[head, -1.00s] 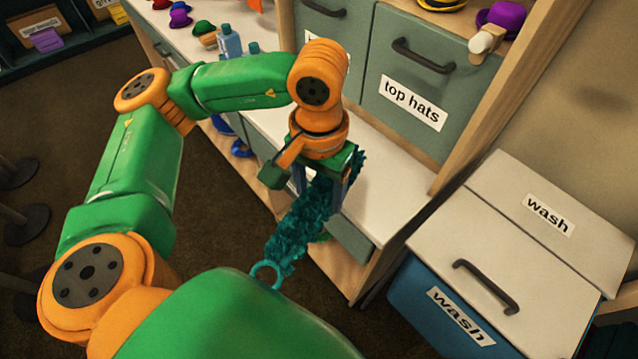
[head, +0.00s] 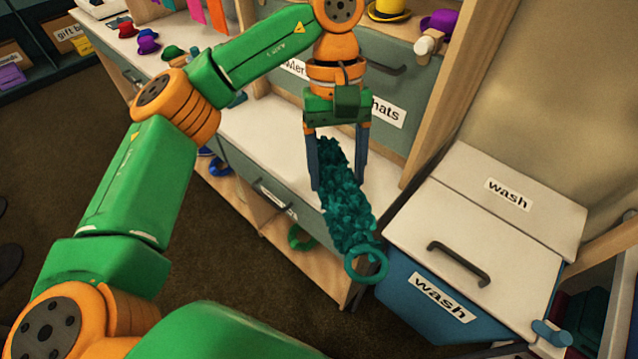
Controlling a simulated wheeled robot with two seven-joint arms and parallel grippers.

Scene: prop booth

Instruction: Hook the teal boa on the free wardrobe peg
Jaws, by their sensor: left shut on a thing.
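My left gripper (head: 338,160) is shut on the teal boa (head: 346,205), gripping it near its upper end. The boa slants down to the right from the fingers and ends in a teal ring (head: 366,264) at its low end. The boa is in the air in front of the white shelf top and the wash bin. A pale wooden peg (head: 429,43) sticks out by the wooden upright at the upper right, with nothing seen hanging on it. I cannot tell whether it is the wardrobe peg. My right gripper is out of view.
The blue wash bin (head: 400,285) with a white lid and dark handle stands to the right of the boa. Green drawers and a wooden upright (head: 440,95) rise behind. Small hats (head: 148,42) stand on the counter at the left. A blue knob (head: 552,333) shows at lower right.

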